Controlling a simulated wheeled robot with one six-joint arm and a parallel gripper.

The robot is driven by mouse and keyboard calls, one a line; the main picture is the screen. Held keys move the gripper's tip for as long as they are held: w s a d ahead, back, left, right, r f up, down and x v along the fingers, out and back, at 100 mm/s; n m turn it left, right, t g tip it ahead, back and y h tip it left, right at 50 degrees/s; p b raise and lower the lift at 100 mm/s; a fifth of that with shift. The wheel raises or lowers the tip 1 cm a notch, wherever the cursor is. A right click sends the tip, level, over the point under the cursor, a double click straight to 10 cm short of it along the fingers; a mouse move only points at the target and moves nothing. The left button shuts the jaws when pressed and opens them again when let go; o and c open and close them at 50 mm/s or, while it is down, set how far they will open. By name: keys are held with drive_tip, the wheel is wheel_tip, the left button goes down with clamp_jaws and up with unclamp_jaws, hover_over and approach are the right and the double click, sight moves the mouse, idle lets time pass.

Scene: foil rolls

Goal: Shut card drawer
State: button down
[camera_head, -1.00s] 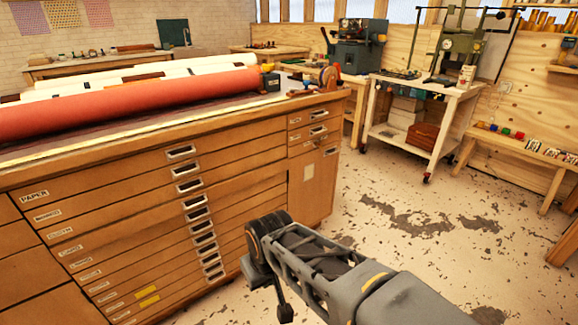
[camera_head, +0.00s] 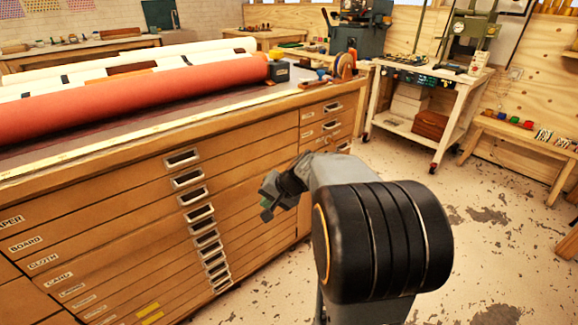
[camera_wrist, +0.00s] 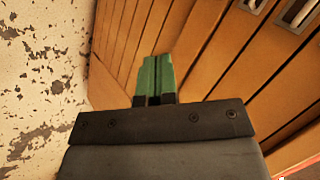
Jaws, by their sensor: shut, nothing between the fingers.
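The wide wooden drawer cabinet (camera_head: 130,200) fills the left and middle of the head view. It has a stack of shallow labelled drawers with metal pulls in a column. A small label that seems to read CARD (camera_head: 58,279) is low on the left side. No drawer visibly stands out from the front, though my arm hides part of the right side. My gripper (camera_head: 267,205) is in front of the cabinet, right of the pulls. In the wrist view its green fingers (camera_wrist: 157,76) are together and empty, with drawer fronts (camera_wrist: 235,45) beyond; contact cannot be told.
Large rolls, one red (camera_head: 130,95), lie on the cabinet top. A tape dispenser (camera_head: 278,71) is near its right end. Speckled floor (camera_head: 490,215) is open to the right. A white-framed cart (camera_head: 415,125) and a low bench (camera_head: 520,150) stand at the back right.

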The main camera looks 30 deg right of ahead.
drive_tip(key=w+d+m+t, duration=0.3)
drive_tip(key=w+d+m, duration=0.1)
drive_tip(key=d, duration=0.6)
drive_tip(key=m+t+h, duration=0.2)
drive_tip(key=m+h, duration=0.1)
drive_tip(key=m, duration=0.1)
approach(285, 166)
drive_tip(key=shift+b+x, duration=0.8)
drive_tip(key=shift+x, duration=2.7)
drive_tip(key=shift+w+a, duration=0.1)
